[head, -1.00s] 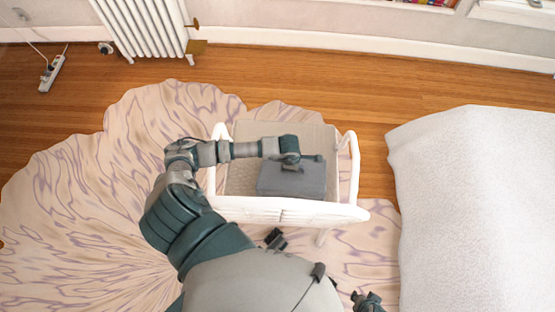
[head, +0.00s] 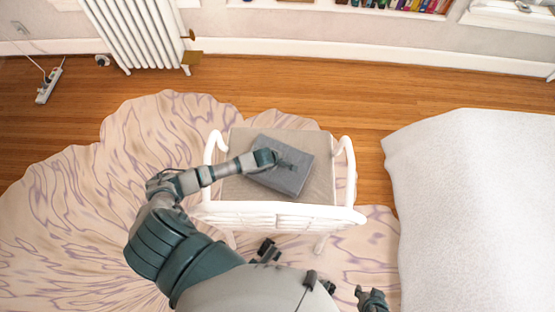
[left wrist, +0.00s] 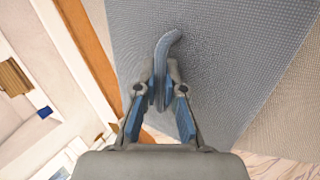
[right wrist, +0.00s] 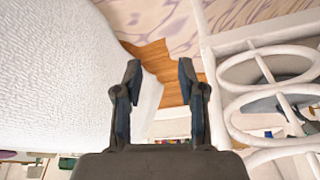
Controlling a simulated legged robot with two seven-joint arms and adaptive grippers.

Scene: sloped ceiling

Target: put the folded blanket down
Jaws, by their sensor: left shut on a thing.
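The folded blanket (head: 289,181) is a grey, flat rectangular block over the beige seat (head: 236,188) of a white-framed bench (head: 280,213). It lies turned at an angle to the seat; whether it rests fully on it I cannot tell. My left gripper (head: 284,162) is over the blanket's top. In the left wrist view its fingers (left wrist: 163,85) are shut on a raised, curved strip on the blanket (left wrist: 220,50). My right gripper (head: 372,300) is low at the right, apart from the bench. In the right wrist view its fingers (right wrist: 160,85) are open and empty.
A white-covered bed (head: 470,200) stands right of the bench. A wavy-edged patterned rug (head: 70,220) lies under and left of it. A white radiator (head: 135,35) and a power strip (head: 48,86) are by the back wall. Bare wooden floor (head: 300,85) lies behind the bench.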

